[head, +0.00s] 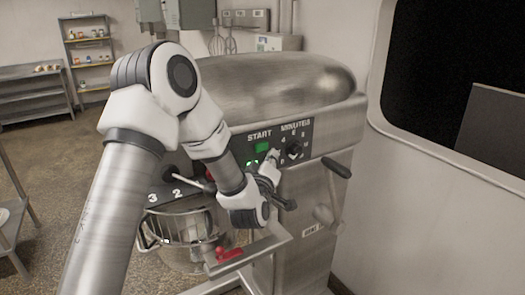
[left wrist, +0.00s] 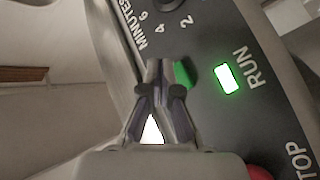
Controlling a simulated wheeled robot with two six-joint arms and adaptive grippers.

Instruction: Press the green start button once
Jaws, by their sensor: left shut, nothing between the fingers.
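The green start button (head: 262,147) sits under the word START on the mixer's dark panel in the head view. In the left wrist view the green button (left wrist: 182,75) shows as a sliver beside the fingers, its rest hidden behind them. My left gripper (head: 274,154) is at the panel, close to the button's lower right. In the left wrist view the left gripper (left wrist: 160,72) is shut and empty, its tips over the button's edge. I cannot tell whether they touch. The RUN light (left wrist: 228,77) glows bright green. My right gripper is not in view.
The minutes dial (head: 294,150) is right of the button. A red button (left wrist: 258,173) marked TOP, its word cut off, is at the wrist view's lower edge. A wall with a window stands at right.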

